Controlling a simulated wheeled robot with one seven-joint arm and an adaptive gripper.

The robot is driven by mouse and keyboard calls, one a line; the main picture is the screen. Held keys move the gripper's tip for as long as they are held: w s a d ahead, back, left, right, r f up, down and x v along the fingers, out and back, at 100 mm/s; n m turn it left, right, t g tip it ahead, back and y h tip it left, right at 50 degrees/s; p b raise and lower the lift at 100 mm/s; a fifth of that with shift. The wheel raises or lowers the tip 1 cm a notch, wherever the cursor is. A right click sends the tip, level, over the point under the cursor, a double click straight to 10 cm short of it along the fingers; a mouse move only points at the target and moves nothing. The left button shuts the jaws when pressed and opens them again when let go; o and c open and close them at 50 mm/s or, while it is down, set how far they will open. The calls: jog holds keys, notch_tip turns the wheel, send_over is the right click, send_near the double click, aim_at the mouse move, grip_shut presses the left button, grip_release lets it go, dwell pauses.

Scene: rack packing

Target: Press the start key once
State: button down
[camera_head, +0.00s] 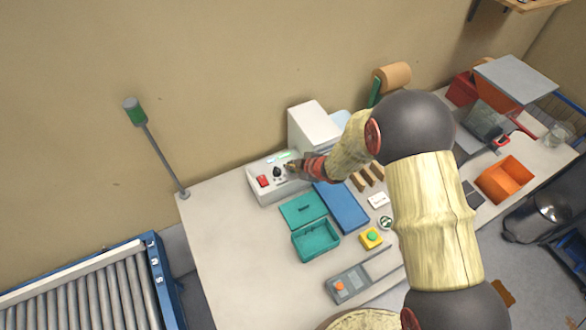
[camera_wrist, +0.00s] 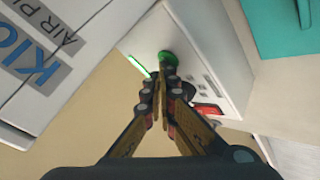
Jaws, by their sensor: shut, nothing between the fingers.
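The start key appears to be the round green key (camera_wrist: 166,55) on the panel of a white machine (camera_head: 266,193). The fingertips of my gripper (camera_wrist: 169,73) are shut with nothing between them. In the wrist view they overlap the lower edge of the green key; I cannot tell whether they touch it. In the head view my gripper (camera_head: 291,167) is at the right end of the panel and hides the key. A lit green strip (camera_wrist: 138,66) is beside the key.
The panel also has a red switch (camera_head: 263,181) and a black knob (camera_head: 277,172). A white housing (camera_head: 312,125) stands behind it. The table's left side is clear.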

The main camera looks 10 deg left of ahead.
jog(key=shift+r+p, duration=0.45)
jog(key=shift+r, duration=0.2)
notch_tip(320, 180, up, 5)
jog(key=p, duration=0.4)
dwell(0.8)
